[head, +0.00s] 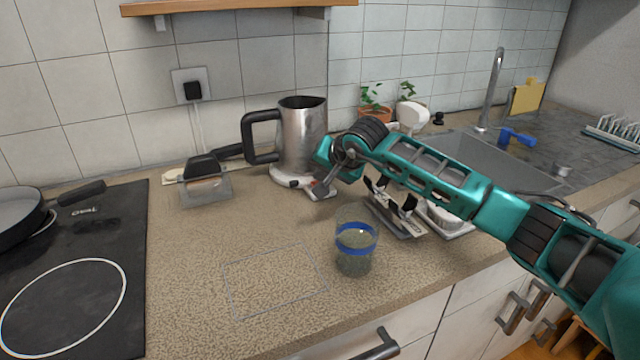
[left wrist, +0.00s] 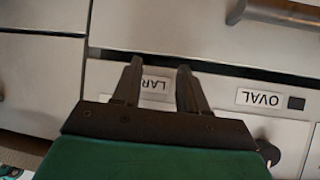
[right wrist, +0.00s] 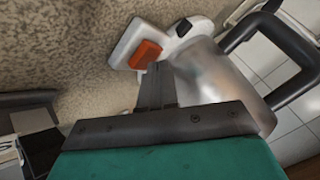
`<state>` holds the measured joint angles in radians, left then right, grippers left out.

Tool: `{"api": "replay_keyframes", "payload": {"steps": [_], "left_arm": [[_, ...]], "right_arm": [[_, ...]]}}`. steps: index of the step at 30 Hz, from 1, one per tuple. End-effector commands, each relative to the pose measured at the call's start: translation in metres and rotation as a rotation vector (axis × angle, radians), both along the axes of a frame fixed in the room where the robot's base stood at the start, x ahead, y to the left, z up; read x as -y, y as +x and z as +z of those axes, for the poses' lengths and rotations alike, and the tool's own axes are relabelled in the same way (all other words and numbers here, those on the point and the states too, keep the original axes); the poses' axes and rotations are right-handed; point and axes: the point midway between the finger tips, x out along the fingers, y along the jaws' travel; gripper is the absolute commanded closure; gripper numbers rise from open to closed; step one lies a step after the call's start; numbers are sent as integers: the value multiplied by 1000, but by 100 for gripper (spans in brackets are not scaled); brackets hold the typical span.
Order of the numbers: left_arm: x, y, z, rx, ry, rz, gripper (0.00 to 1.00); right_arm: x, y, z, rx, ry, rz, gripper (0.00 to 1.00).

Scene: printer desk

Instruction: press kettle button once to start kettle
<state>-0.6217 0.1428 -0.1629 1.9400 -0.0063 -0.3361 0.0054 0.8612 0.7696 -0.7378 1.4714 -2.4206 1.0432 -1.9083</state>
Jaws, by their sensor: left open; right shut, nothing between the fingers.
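The metal kettle (head: 303,135) with a black handle stands upright on its white base at the back of the counter. In the right wrist view the kettle (right wrist: 212,75) is at the right. The orange-red button (right wrist: 145,54) is on the white base (right wrist: 130,38). My right gripper (right wrist: 157,72) is shut and empty, its fingertips close to the button; I cannot tell whether they touch it. In the head view my right gripper (head: 322,188) reaches the base's front edge. My left gripper (left wrist: 157,75) is open and empty in front of labelled drawers (left wrist: 200,90).
A glass with a blue band (head: 356,241) stands near the counter's front edge. A stove (head: 80,265) with a pan (head: 18,215) is at the left. A sink (head: 480,155) and plants (head: 375,105) are to the right. The front-left counter is clear.

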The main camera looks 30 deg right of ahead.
Motion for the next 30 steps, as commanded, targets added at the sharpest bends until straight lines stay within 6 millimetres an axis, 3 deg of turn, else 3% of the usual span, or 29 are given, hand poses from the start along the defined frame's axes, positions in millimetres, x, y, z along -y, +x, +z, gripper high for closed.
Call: {"api": "replay_keyframes", "payload": {"steps": [18, 30], "left_arm": [[0, 0, -4, -1, 0, 0, 57], [0, -3, 5, -5, 0, 0, 57]], "right_arm": [[0, 0, -5, -3, 0, 0, 100], [0, 0, 13, -1, 0, 0, 100]]}}
